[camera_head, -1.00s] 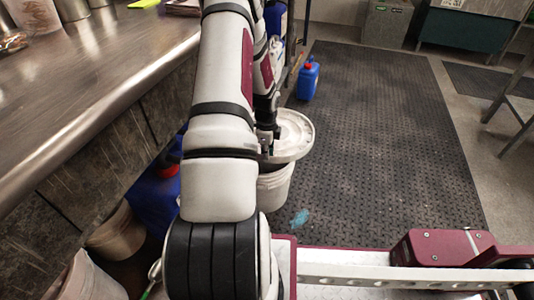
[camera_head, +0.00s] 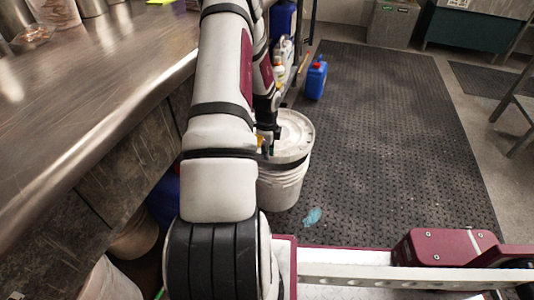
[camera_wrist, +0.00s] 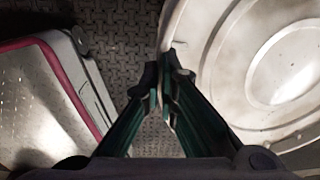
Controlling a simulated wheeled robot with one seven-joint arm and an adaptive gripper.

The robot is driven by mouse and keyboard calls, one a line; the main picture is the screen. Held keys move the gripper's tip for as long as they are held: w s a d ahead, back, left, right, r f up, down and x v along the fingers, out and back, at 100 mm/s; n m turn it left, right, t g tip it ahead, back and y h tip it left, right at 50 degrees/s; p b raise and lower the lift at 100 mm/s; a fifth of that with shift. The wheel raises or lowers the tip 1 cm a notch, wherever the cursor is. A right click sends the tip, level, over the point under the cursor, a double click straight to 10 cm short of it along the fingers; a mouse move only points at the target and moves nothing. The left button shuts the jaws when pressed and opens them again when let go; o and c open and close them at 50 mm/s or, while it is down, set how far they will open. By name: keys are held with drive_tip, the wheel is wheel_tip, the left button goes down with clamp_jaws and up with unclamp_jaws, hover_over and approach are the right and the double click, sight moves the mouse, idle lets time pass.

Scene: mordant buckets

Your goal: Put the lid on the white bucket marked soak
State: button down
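The white lid (camera_head: 296,128) is over the white bucket (camera_head: 283,190), which stands on the dark mat beside my base. The lid lines up roughly with the bucket's mouth. A dark band shows between them, and I cannot tell whether the lid touches the rim all round. No soak mark is readable. My gripper (camera_head: 264,143) is at the lid's left edge, partly hidden by my arm. In the wrist view my gripper (camera_wrist: 165,75) has its fingers close together with the edge of the lid (camera_wrist: 235,85) between the tips. The bucket is hidden below the lid there.
A steel counter (camera_head: 95,85) runs along the left, with pale buckets (camera_head: 112,282) and a blue container (camera_head: 163,200) under it. A blue jug (camera_head: 316,80) with a red cap stands beyond the bucket. The mat (camera_head: 400,140) to the right is mostly clear.

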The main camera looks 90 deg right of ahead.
drive_tip(key=shift+f+b, duration=1.8)
drive_tip(key=shift+f, duration=0.75)
drive_tip(key=shift+f+b, duration=1.2)
drive_tip(key=shift+f, duration=0.05)
drive_tip(key=c, duration=1.7)
unclamp_jaws()
drive_tip(key=r, duration=1.2)
drive_tip(key=shift+a, duration=0.2)
